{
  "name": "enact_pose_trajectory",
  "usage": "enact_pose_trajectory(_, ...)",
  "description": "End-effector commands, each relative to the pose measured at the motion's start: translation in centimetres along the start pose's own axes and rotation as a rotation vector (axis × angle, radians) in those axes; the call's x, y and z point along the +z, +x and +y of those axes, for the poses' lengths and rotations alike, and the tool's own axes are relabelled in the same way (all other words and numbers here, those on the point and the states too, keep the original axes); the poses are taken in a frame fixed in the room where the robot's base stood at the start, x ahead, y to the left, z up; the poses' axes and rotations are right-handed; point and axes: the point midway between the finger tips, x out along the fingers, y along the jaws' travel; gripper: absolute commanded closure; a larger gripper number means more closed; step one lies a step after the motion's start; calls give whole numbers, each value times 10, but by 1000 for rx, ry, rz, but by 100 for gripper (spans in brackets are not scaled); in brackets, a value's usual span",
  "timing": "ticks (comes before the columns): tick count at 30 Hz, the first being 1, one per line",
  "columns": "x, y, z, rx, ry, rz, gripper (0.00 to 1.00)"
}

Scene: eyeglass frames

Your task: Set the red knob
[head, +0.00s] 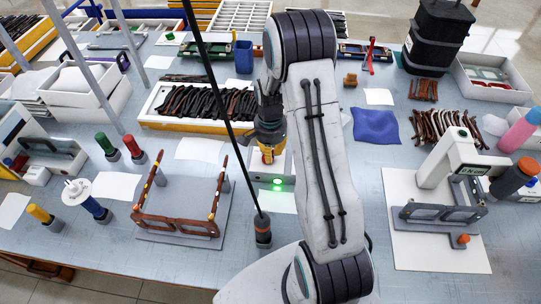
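My gripper (268,143), dark with yellow parts, points down near the middle of the table, partly hidden by my white arm. A small orange-red part (267,157) shows right at its tip, over a pale device (284,163) with a lit green lamp (277,182). This part may be the red knob; I cannot tell whether the fingers touch or enclose it. Another red knob-like handle (133,148) stands on a dark base at the left, beside a green one (105,144), well away from my gripper.
A tray of dark temple pieces (153,109) lies behind my gripper. A brown eyeglass frame (180,226) rests on a grey fixture at the front left. A dark post (263,228) stands in front. A white measuring device (455,158) and a blue cloth (376,125) are at the right.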

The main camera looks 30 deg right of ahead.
Motion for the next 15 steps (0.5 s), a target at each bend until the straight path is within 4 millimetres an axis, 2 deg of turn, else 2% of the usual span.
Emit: enact_pose_trajectory(15,-1,2,-3,1,-419,-1,100)
